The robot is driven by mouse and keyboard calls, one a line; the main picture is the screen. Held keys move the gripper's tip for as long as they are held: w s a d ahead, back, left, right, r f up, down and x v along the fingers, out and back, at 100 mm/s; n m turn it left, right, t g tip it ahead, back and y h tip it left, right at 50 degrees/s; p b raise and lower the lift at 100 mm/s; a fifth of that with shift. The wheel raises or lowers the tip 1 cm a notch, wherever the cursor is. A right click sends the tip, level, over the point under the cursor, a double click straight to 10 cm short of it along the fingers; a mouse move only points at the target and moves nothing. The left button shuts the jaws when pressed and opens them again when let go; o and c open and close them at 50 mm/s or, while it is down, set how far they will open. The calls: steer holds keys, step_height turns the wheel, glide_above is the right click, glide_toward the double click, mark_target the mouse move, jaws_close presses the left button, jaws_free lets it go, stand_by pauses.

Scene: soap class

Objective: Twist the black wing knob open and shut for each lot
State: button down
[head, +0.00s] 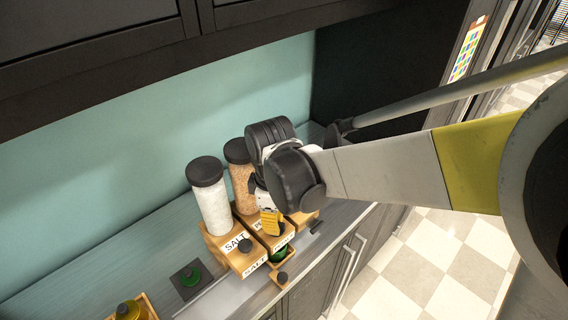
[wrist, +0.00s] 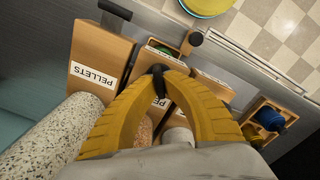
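A row of wooden dispensers (head: 226,258) stands on the counter, with tall black-lidded jars on top; the left jar (head: 212,212) holds white grains, the one beside it (head: 241,182) orange-brown grains. The left dispenser's label (head: 236,241) reads SALT. A black knob (head: 245,246) shows on its front. In the wrist view a label (wrist: 92,84) reads PELLETS. My gripper (wrist: 162,76) has its yellow fingers closed together around a black wing knob (wrist: 159,84) on a middle dispenser. Much of that knob is hidden by the fingers. In the head view the gripper (head: 270,222) covers part of the dispensers.
A small wooden tray with a green cup (head: 279,255) and black ball knob (head: 282,277) sits under a dispenser.

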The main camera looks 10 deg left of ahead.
steer(key=c, duration=1.5)
jaws_free()
steer(key=shift+c, duration=0.2)
step_height(320, 180, up, 12)
step_height(320, 180, up, 9)
steer(key=s+d+p, duration=0.1)
steer(key=s+p, duration=0.1)
steer(key=p, duration=0.5)
steer(key=shift+s+d+p, duration=0.3)
